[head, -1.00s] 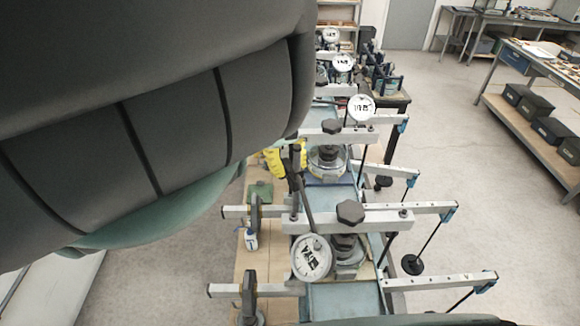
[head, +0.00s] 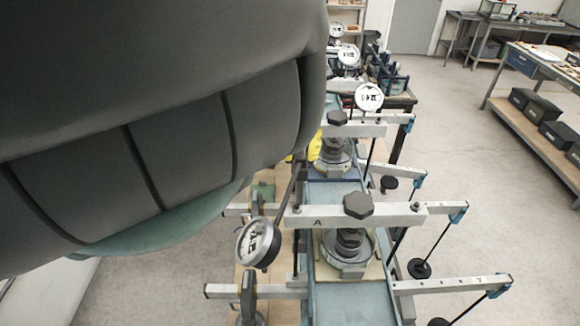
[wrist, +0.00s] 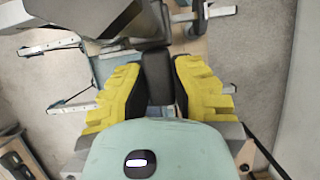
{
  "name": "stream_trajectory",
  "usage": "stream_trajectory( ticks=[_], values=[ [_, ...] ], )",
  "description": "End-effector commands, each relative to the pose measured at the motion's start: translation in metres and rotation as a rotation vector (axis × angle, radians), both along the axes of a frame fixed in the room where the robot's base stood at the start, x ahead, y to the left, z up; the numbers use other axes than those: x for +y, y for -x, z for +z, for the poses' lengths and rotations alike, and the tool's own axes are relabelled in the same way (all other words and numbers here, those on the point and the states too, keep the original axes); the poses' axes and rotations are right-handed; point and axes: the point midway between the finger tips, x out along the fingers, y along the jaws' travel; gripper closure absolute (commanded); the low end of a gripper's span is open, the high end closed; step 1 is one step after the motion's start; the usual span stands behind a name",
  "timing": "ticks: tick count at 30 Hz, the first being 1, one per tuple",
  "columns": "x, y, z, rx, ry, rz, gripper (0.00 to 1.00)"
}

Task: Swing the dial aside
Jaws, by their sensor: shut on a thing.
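The nearest dial (head: 258,243), a round white-faced gauge with a dark rim, hangs on a thin dark arm (head: 287,192) in the head view. It is tilted and lies left of the cell under the nearest beam (head: 400,214). My gripper has yellow fingers; in the head view only a bit of yellow (head: 315,147) shows behind my arm. In the wrist view my gripper (wrist: 158,80) is shut on a dark upright bar, which seems to be the dial's holder (wrist: 156,66). Their contact is hidden in the head view.
The round cell (head: 347,252) stands under the beam with its dark hexagonal knob (head: 358,205). Parallel beams with hanging weights (head: 420,268) reach right. More dials (head: 369,97) stand behind. Open floor (head: 500,190) lies to the right.

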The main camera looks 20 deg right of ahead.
Motion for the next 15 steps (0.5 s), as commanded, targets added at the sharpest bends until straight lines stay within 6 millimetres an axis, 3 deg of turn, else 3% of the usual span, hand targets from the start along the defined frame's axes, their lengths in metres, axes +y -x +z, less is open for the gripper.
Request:
stream_trajectory(
  ticks=[8,9,15],
  values=[
    [-0.0015,-0.0035,0.0007,-0.014,0.007,-0.001,1.0],
    [-0.0014,-0.0034,0.0007,-0.014,0.007,-0.001,0.75],
    [-0.0009,-0.0017,0.0005,-0.007,0.004,-0.001,0.54]
  ],
)
